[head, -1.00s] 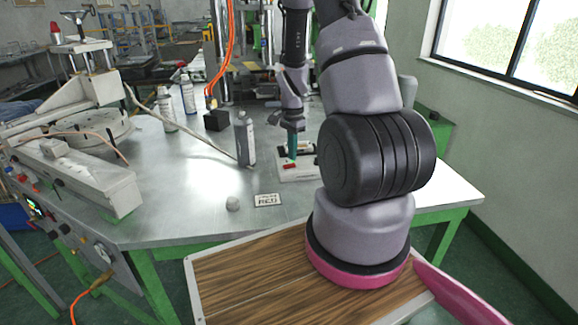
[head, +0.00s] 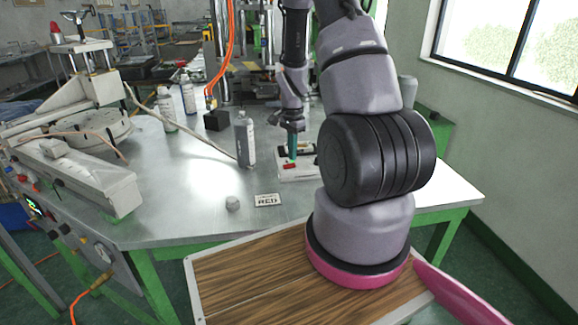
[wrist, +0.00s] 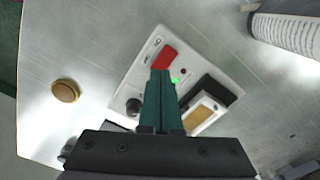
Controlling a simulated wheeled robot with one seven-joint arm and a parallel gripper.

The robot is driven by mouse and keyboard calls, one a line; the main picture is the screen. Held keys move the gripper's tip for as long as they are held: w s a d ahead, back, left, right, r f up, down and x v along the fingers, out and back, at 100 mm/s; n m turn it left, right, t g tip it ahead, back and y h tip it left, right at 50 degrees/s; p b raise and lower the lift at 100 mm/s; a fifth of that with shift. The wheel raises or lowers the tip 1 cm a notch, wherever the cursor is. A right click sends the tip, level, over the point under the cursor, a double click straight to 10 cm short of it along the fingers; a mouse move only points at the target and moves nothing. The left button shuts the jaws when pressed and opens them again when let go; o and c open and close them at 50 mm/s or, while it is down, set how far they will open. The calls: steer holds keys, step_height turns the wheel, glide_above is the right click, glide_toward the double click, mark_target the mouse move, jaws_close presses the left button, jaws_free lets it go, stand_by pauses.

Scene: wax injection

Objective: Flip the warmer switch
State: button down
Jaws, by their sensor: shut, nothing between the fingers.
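The warmer is a white box (head: 301,177) on the metal table, also large in the wrist view (wrist: 142,75). Its red switch (wrist: 164,57) is near the top of the panel and shows as a small red spot in the head view (head: 289,166). A green light (wrist: 175,81) glows beside it. My gripper (wrist: 160,73) has its teal fingers together with nothing between them. The tips are right at the lower edge of the switch in the wrist view; I cannot tell if they touch it. In the head view my gripper (head: 292,158) points down over the box.
A black knob (wrist: 133,106) and a dark-framed well with tan wax-like contents (wrist: 203,115) are on the warmer. A grey bottle (head: 245,140) stands just left of it.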

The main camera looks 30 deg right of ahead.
steer(key=shift+f, duration=1.15)
stand_by(0.7)
steer(key=shift+r, duration=3.5)
step_height(320, 180, up, 20)
steer(key=n+t, duration=0.3)
steer(key=n, duration=0.2)
glide_above(291, 165)
steer(key=s+a, duration=0.5)
steer(key=a, duration=0.2)
steer(key=s+a+r+n+t+y, duration=0.2)
steer(key=s+a+r+n+t, duration=0.2)
steer(key=s+r, duration=0.9)
steer(key=shift+s+a+n, duration=0.85)
steer(key=shift+a+n, duration=0.15)
